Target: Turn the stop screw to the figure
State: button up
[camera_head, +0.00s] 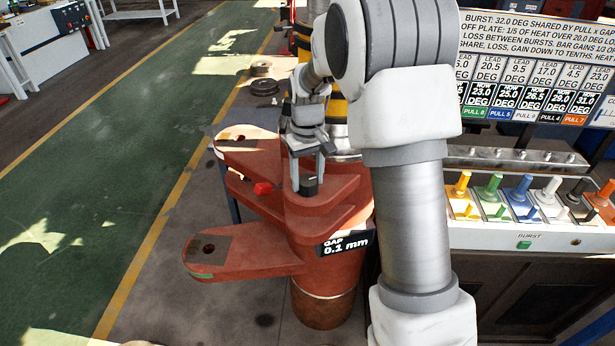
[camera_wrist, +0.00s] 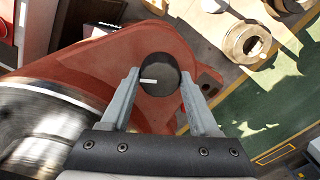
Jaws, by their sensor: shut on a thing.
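The stop screw is a round dark knob (camera_wrist: 158,84) with a white index line, on a red machine plate. In the head view the knob (camera_head: 308,186) shows between my fingertips. My gripper (camera_head: 307,176) points down at it from above. In the wrist view my gripper's fingers (camera_wrist: 160,95) stand on both sides of the knob and are shut on it. The white line points left in the wrist view. A black display (camera_head: 346,244) on the red machine reads GAP 0.1 mm.
A panel of coloured levers (camera_head: 530,198) stands at the right, with a green BURST button (camera_head: 524,244). Above it a board (camera_head: 535,60) lists lead and NOW degree figures. Green floor lies left.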

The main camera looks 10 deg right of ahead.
aim_at(308, 180)
jog(key=m, duration=0.7)
jog(key=shift+r+p, duration=0.1)
jog(key=shift+p, duration=0.2)
jog(key=m+p, duration=0.1)
jog(key=m, duration=0.5)
jog(key=shift+m, duration=0.4)
jog(key=o, duration=1.4)
notch_tip(308, 180, up, 17)
jog(key=shift+r, duration=0.2)
